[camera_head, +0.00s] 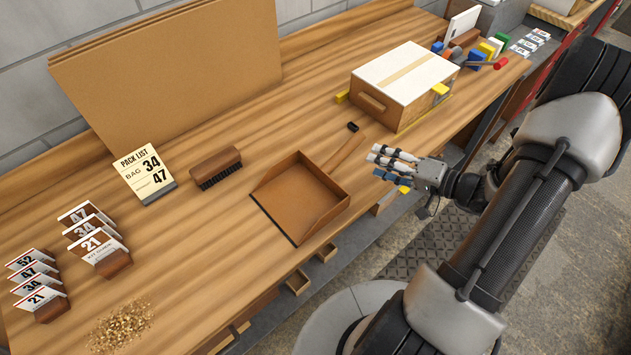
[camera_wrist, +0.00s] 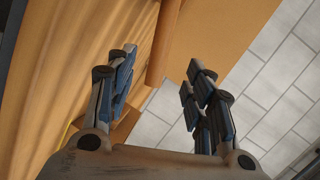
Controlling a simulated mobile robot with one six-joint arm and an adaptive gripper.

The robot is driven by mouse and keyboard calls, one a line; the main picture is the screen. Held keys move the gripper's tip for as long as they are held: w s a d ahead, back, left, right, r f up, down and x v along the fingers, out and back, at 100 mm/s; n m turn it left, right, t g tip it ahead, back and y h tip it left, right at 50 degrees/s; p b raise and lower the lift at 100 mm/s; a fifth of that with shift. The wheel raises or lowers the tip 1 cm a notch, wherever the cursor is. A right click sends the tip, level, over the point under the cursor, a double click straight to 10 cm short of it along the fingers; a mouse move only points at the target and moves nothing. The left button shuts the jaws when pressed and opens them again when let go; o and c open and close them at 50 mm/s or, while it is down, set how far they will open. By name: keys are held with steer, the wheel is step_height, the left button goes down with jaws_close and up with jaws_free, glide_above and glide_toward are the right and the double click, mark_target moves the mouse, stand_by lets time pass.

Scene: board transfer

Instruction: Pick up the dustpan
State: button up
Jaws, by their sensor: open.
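The brown dustpan (camera_head: 305,208) lies on the wooden workbench near its front edge, its open pan side towards the lower left. Its handle (camera_head: 345,152) points to the upper right and ends in a black tip. My gripper (camera_head: 376,164) is open and empty, just right of the handle and apart from the pan. In the wrist view my gripper (camera_wrist: 158,72) shows its two blue-padded fingers spread with nothing between the pads. A brown bar shows beyond the fingertips there; I cannot tell whether it is the handle.
A brush (camera_head: 216,168) and a pack list card (camera_head: 145,175) stand left of the dustpan. A white-topped box (camera_head: 405,72) is behind my gripper. Number cards (camera_head: 95,240) and a pile of crumbs (camera_head: 121,326) are at the left. Cardboard sheets (camera_head: 170,75) lean on the wall.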

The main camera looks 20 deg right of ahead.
mark_target(349, 154)
steer(key=b+x, duration=0.1)
steer(key=x, duration=0.5)
steer(key=shift+a, duration=0.15)
steer(key=b+x, duration=0.1)
steer(key=x, duration=0.4)
steer(key=shift+a+f, duration=0.1)
steer(key=shift+a, duration=0.15)
steer(key=shift+c, duration=0.5)
jaws_close()
